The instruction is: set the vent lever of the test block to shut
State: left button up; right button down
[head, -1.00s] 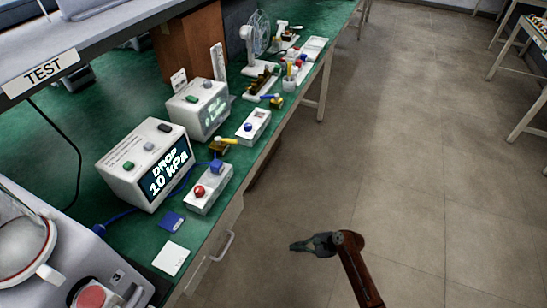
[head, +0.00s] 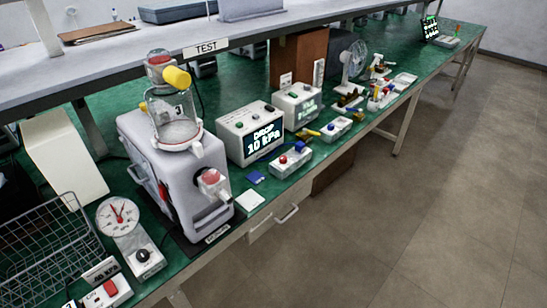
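A white block (head: 291,161) with a red knob and a blue fitting stands at the front edge of the green bench, in front of a grey box (head: 247,134) whose screen reads "DROP 10 kPa". A small yellow lever (head: 311,132) on a brass-coloured fitting shows just behind that block. A second white block (head: 336,128) with a blue part stands farther right. I cannot tell for sure which of these is the test block, and the lever's setting is too small to read. Neither of my grippers is in view.
A "TEST" sign (head: 206,47) hangs on the shelf edge. A large grey pump (head: 178,175) with a clear canister and yellow cap stands left, near a pressure gauge (head: 118,217) and a wire basket (head: 45,250). A fan (head: 354,60) stands farther back. The floor at right is clear.

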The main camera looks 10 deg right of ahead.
aim_at(305, 130)
jog(key=u, duration=0.25)
jog(key=k, duration=0.5)
jog(key=z, duration=0.5)
jog(key=i, duration=1.6)
jog(key=u, duration=0.7)
